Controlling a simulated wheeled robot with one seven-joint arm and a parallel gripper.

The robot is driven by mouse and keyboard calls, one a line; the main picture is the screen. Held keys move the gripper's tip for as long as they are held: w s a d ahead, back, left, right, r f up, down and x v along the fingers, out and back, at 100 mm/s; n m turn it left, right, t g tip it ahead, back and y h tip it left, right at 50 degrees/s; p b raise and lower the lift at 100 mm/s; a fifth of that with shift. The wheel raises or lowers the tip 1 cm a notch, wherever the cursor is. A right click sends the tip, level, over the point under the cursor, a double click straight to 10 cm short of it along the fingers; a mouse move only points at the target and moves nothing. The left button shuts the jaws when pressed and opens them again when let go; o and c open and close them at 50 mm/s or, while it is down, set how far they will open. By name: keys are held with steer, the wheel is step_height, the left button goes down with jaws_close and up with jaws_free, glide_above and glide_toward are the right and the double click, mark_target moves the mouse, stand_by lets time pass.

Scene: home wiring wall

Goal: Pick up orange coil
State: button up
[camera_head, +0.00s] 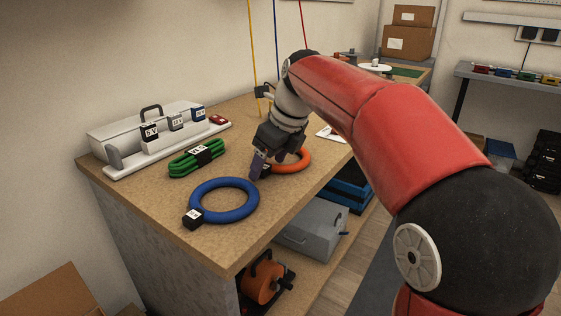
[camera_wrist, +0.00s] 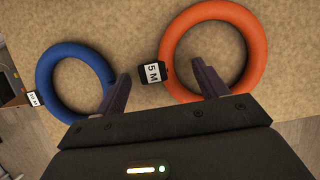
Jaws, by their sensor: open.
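The orange coil (camera_head: 292,160) lies flat on the wooden workbench, partly hidden behind my gripper in the head view. In the wrist view the orange coil (camera_wrist: 257,42) is a full ring at the upper right, with a black tag (camera_wrist: 152,73) marked 5 M on its left side. My gripper (camera_wrist: 163,80) is open and empty. Its two fingers appear on either side of the tag, the right finger overlapping the coil's lower part in the picture. I cannot tell whether they touch. In the head view my gripper (camera_head: 262,168) is low over the bench, at the coil's left side.
A blue coil (camera_head: 224,182) lies left of the gripper, close to its left finger in the wrist view. A green cable bundle (camera_head: 196,157) lies behind it. A white rack (camera_head: 165,142) with tagged blocks stands along the wall. The bench's front left corner is clear.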

steer(key=c, duration=1.2)
steer(key=shift+c, duration=0.7)
steer(key=shift+r, duration=0.1)
